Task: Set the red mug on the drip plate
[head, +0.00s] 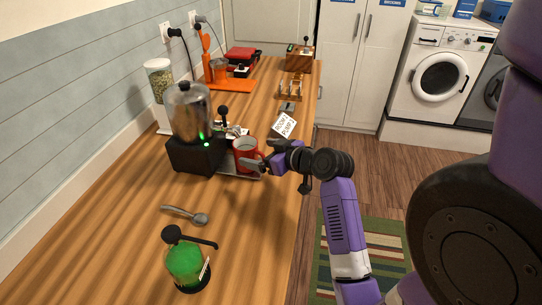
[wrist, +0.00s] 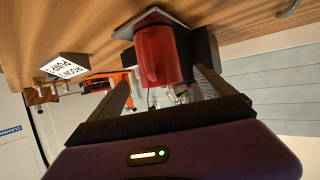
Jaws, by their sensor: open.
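The red mug (head: 246,152) stands upright beside the black dispenser's base, at the front of the grey drip plate (head: 240,175). In the wrist view, which is upside down, the mug (wrist: 160,55) meets the drip plate (wrist: 143,19) at its base, and I see no gap between them. My gripper (head: 259,164) is open at the mug's right side. In the wrist view the fingers of my gripper (wrist: 160,78) reach along both sides of the mug, spread wider than it. The mug's underside is hidden.
The black dispenser (head: 196,150) with a green light stands just left of the mug. A white sign (head: 284,125) stands behind my gripper. The counter's front left is clear.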

